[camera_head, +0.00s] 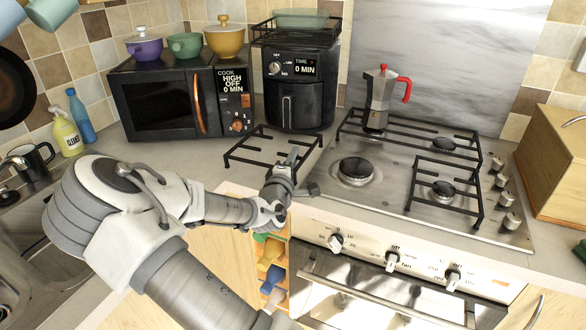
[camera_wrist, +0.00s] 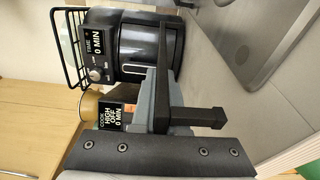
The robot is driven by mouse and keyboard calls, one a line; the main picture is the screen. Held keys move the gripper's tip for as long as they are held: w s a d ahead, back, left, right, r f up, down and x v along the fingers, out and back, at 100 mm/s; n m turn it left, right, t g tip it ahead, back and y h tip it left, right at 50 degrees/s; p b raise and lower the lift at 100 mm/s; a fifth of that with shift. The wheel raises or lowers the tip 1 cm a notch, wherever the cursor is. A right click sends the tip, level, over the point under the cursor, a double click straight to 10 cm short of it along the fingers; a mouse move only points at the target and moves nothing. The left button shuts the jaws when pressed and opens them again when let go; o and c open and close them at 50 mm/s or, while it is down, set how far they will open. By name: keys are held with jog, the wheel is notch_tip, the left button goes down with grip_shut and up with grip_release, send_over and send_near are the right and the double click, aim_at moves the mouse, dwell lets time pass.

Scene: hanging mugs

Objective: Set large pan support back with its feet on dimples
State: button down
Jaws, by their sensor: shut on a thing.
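The pan support (camera_head: 250,139) is a black frame of thin bars, left of the cooktop, over or on the counter in front of the air fryer. My gripper (camera_head: 287,166) is shut on its near right part. In the wrist view a black bar and a square stub of the pan support (camera_wrist: 205,117) show close up at my gripper (camera_wrist: 158,105). The steel hob (camera_head: 385,215) has a bare burner (camera_head: 356,170) at its left. Dimples cannot be made out. Whether the frame touches the counter, I cannot tell.
A moka pot (camera_head: 378,95) stands on the rear pan support (camera_head: 415,137). Another support (camera_head: 447,188) sits at the hob's right, beside the knobs (camera_head: 503,198). The air fryer (camera_head: 298,88) and microwave (camera_head: 180,98) stand behind. The hob's left front is clear.

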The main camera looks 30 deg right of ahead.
jog(key=shift+f, duration=1.35)
jog(key=shift+f, duration=0.2)
jog(key=c, duration=0.9)
grip_release()
jog(key=shift+c, duration=0.2)
jog(key=shift+f, duration=0.1)
